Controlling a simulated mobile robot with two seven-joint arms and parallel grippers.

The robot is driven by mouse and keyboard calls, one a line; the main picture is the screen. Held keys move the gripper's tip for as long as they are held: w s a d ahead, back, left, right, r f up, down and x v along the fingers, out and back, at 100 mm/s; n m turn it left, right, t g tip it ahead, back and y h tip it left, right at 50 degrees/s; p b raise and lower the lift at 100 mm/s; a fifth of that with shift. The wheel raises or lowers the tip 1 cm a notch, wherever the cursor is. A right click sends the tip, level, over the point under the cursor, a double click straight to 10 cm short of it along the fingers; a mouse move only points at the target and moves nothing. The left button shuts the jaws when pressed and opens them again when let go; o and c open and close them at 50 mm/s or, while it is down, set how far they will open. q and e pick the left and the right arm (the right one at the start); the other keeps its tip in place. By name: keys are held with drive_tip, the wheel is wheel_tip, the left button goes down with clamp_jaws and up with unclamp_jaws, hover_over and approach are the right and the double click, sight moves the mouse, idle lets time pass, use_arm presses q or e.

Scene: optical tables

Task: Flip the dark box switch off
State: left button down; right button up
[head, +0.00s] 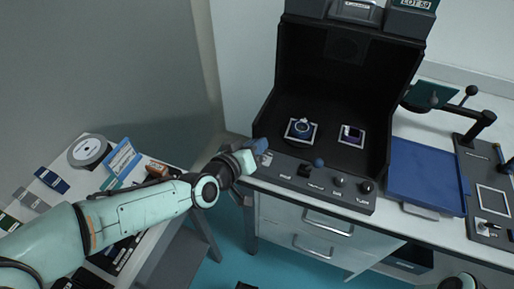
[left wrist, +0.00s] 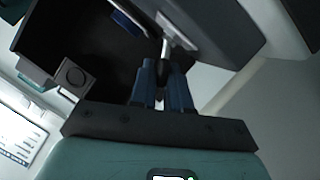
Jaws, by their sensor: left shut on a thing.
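The dark box (head: 347,69) stands open at the front on the table, with a sloped control panel (head: 322,190) along its front edge. My left gripper (head: 259,147) is at the left end of this panel. In the left wrist view its blue fingers (left wrist: 164,82) are close together, shut on a small dark part that looks like the switch lever. The fingers hide most of the switch, so its position cannot be told. My right gripper is out of view.
Inside the box are a round dial-like part (head: 301,129) and a small framed part (head: 352,135). The panel also has several knobs (head: 339,181). A blue tray (head: 427,175) lies to the right. A side table with a reel (head: 89,151) is at left.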

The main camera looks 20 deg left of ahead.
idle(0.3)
use_arm(q)
drive_tip(key=c, duration=1.2)
unclamp_jaws()
drive_tip(key=shift+s, duration=0.1)
drive_tip(key=p+v, duration=0.3)
drive_tip(key=v, duration=1)
drive_tip(key=shift+s+a+r, duration=0.1)
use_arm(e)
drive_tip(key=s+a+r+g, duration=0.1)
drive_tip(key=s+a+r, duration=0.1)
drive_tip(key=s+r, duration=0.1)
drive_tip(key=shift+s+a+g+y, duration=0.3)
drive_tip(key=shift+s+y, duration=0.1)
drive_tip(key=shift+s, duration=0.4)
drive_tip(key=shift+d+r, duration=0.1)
